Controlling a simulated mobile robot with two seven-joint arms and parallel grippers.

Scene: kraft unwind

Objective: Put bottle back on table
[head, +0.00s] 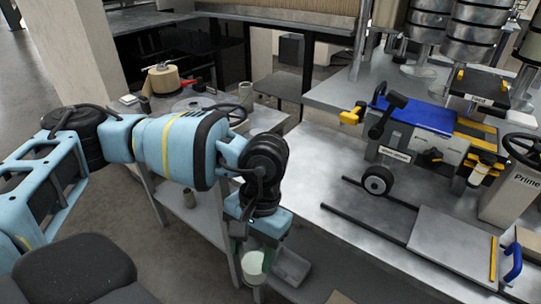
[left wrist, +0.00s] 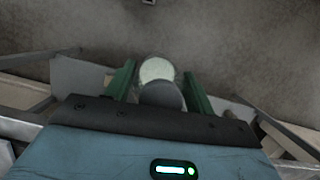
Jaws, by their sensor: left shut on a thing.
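My left gripper (head: 254,243) points down near the front left edge of the metal table (head: 345,225). It is shut on the bottle (head: 253,266), which shows as a pale, greenish-white round shape below the gripper. In the left wrist view the bottle (left wrist: 157,70) has a pale round end and a darker grey part, between the two green fingers of the gripper (left wrist: 162,88). The gripper hides part of the bottle. I cannot tell whether the bottle touches any surface. My right gripper is in neither view.
A blue and yellow machine (head: 415,125) with a black wheel stands on the table. Two dark rails (head: 375,205) and a flat grey plate (head: 455,243) lie right of my gripper. A brown tape roll (head: 163,78) stands on a surface behind my arm. Bare table lies between gripper and rails.

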